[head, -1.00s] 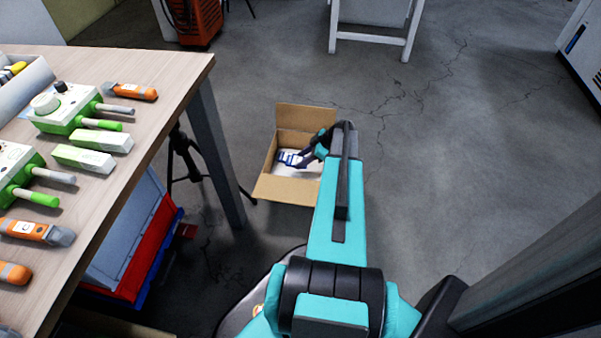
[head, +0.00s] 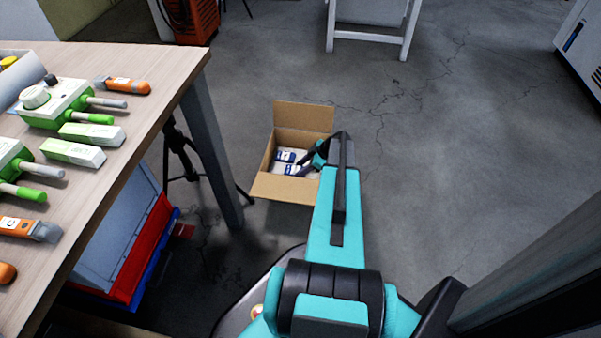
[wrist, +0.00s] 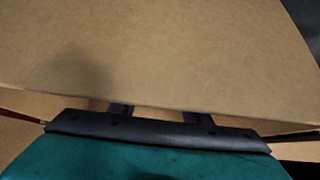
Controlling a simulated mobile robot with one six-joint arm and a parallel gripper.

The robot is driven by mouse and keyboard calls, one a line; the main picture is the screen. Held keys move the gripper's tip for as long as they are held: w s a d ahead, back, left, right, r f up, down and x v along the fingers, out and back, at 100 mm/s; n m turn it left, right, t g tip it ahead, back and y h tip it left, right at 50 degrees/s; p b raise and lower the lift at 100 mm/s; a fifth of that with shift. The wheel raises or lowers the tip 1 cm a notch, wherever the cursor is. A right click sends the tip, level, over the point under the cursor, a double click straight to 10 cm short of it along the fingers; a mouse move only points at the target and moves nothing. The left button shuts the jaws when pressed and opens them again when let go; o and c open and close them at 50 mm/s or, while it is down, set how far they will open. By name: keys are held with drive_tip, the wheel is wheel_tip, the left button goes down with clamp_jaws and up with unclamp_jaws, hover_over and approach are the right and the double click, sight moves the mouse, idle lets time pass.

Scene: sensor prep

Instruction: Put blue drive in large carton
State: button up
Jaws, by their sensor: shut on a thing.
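The large carton (head: 284,188) stands open on the floor, flaps spread, with white items marked in blue (head: 284,156) inside. My gripper (head: 305,166) is down in the right part of its opening, partly hidden by my own arm. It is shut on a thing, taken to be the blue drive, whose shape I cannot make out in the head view. In the wrist view a broad cardboard panel of the carton (wrist: 160,50) fills the upper part and hides the fingertips and what they hold. Only the dark finger bases show under its edge.
A table (head: 150,60) with green-and-white devices and orange tools stands at the left. A table leg (head: 212,155) and a black tripod (head: 182,150) are left of the carton. A red and blue crate (head: 150,250) is under the table. Floor right of the carton is clear.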

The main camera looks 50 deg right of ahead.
drive_tip(key=shift+f, duration=0.95)
drive_tip(key=shift+f+b, duration=0.1)
drive_tip(key=shift+b, duration=0.2)
drive_tip(key=o, duration=1.1)
drive_tip(key=shift+s+d+r+p, duration=0.25)
drive_tip(key=shift+r+p, duration=0.1)
drive_tip(key=shift+r, duration=0.2)
drive_tip(key=p+v, duration=0.3)
drive_tip(key=v, duration=0.8)
drive_tip(key=shift+p, duration=0.4)
drive_tip(key=shift+f, duration=0.1)
